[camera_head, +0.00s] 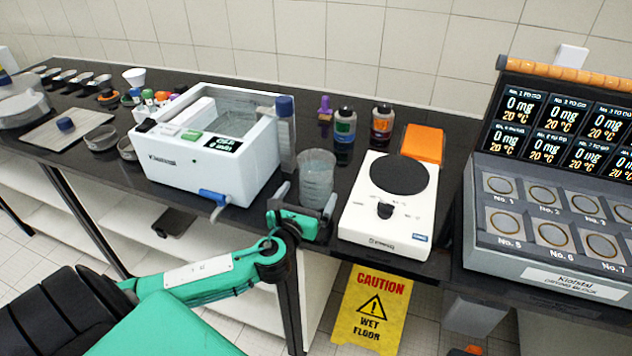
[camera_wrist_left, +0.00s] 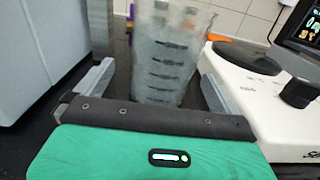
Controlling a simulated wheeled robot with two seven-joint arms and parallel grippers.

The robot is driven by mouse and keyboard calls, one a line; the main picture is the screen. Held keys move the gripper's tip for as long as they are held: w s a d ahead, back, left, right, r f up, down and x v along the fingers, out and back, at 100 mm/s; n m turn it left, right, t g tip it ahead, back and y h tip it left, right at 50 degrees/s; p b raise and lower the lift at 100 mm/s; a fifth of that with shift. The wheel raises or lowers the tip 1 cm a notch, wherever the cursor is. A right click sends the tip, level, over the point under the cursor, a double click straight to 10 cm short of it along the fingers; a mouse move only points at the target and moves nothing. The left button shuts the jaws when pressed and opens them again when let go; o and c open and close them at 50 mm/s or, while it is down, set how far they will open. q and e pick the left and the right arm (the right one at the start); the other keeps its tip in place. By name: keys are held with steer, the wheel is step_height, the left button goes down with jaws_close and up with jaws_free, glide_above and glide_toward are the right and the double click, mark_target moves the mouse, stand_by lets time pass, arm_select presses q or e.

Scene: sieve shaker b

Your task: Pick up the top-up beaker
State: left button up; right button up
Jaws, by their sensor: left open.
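The top-up beaker (camera_head: 317,177) is a clear, ribbed-looking beaker with dark graduation marks. It stands upright on the black bench between the white water bath and the white hotplate. My left gripper (camera_head: 303,197) is open right in front of it at the bench edge. In the left wrist view the beaker (camera_wrist_left: 172,55) stands ahead of the gripper (camera_wrist_left: 158,85), with one finger to each side. Whether the fingers touch it cannot be told. The beaker's base is partly hidden by the gripper. My right gripper is not in view.
The water bath (camera_head: 212,150) with a blue tap (camera_head: 213,197) stands close on the left. The hotplate (camera_head: 384,215) is close on the right. Two dark-capped bottles (camera_head: 344,127) (camera_head: 381,124) stand behind. A drying block (camera_head: 550,230) fills the right end.

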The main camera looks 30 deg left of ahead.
arm_select(q)
steer(key=shift+w+r, duration=0.15)
steer(key=shift+w, duration=0.25)
steer(key=p+x, duration=0.1)
steer(key=x, duration=0.2)
steer(key=shift+w+d+r, duration=0.1)
steer(key=shift+w+r, duration=0.05)
steer(key=shift+w, duration=0.55)
steer(key=c, duration=1.2)
steer(key=shift+c, duration=1.3)
steer(key=shift+r, duration=0.15)
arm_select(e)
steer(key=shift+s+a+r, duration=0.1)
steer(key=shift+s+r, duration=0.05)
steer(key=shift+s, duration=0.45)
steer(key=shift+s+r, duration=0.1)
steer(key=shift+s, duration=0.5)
